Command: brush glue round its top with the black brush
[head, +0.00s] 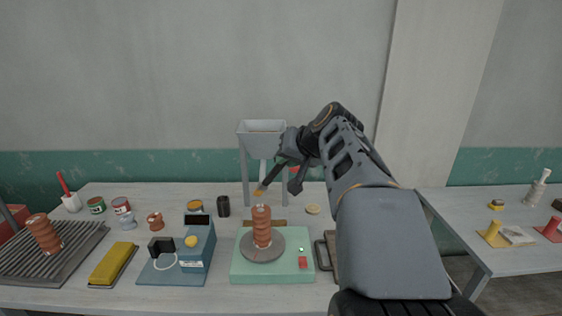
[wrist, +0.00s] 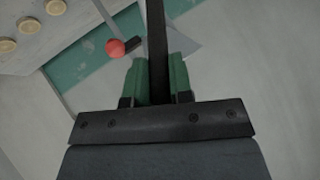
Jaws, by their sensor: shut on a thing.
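A ribbed terracotta clay piece (head: 262,228) stands upright on a grey round turntable (head: 247,252) on a pale green machine base. My gripper (head: 286,172) is above it and slightly right, shut on a thin black brush (head: 270,181). The brush slants down to the left, and its orange-brown tip appears just above the clay's top in the head view; I cannot tell whether they touch. In the wrist view, my green finger pads (wrist: 157,80) clamp the black handle (wrist: 157,40). The brush tip is out of that view.
A hopper (head: 263,128) on legs stands behind the turntable. A blue device (head: 197,245), yellow block (head: 112,264) and grey ribbed rack (head: 70,262) with another clay piece (head: 44,232) are to the left. Several small cans and pots stand behind them. A second table (head: 500,215) is at right.

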